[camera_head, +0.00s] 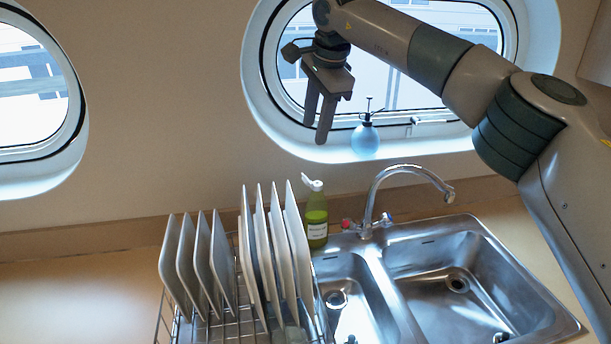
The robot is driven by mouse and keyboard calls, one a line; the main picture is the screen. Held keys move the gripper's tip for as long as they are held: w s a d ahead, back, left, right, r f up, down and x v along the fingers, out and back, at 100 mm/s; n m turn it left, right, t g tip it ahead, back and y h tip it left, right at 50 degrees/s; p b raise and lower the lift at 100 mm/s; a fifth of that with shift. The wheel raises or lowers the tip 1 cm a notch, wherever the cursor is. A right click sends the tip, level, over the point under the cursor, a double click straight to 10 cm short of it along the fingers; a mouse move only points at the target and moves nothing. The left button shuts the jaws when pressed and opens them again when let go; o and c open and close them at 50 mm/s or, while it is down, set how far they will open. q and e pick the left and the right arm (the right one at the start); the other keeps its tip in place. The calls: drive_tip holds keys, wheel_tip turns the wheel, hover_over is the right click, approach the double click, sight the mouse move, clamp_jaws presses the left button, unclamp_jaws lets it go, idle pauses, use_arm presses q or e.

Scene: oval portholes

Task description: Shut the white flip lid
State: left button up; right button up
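A green bottle (316,222) with a pale label stands behind the sink, next to the dish rack. Its white flip lid (312,183) is on top and looks raised and tilted; the hinge is too small to make out. My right gripper (316,132) hangs in front of the right porthole, above the bottle in the picture and apart from it. Its two fingers point down with a gap between them, and nothing is held. My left gripper is not in view.
A wire dish rack (228,331) with several upright white plates stands left of the bottle. A chrome faucet (375,195) and a steel double sink (410,240) are to its right. A blue spray bottle (365,141) stands by the porthole. The counter at left (70,295) is clear.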

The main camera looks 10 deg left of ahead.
sight(305, 181)
drive_tip(key=p+x, duration=0.6)
drive_tip(key=x, duration=0.9)
drive_tip(key=shift+f, duration=0.1)
drive_tip(key=shift+p+x, duration=0.4)
drive_tip(key=shift+x, duration=0.5)
drive_tip(key=shift+c, duration=0.4)
clamp_jaws()
